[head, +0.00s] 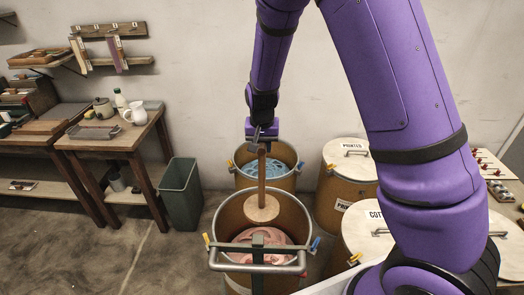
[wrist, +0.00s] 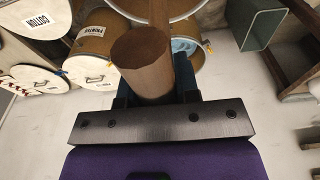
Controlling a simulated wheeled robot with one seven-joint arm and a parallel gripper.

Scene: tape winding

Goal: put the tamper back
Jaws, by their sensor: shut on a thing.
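The wooden tamper (head: 262,206) has a round pole and a flat round disc at its lower end. It hangs upright in the head view, its disc at the mouth of the front open drum (head: 228,222), above pink material (head: 265,245). I cannot tell whether the disc is just inside the rim or above it. My gripper (head: 262,137) is shut on the upper pole. In the wrist view the pole's round end (wrist: 142,52) shows between the fingers, and the disc is hidden.
Another open drum (head: 287,183) with blue material stands just behind. Lidded drums (head: 345,185) stand to the right. A grey bin (head: 180,190) and a wooden table (head: 115,143) with a pitcher are at left. A metal bar (head: 255,268) crosses in front of the pink drum. Floor at lower left is clear.

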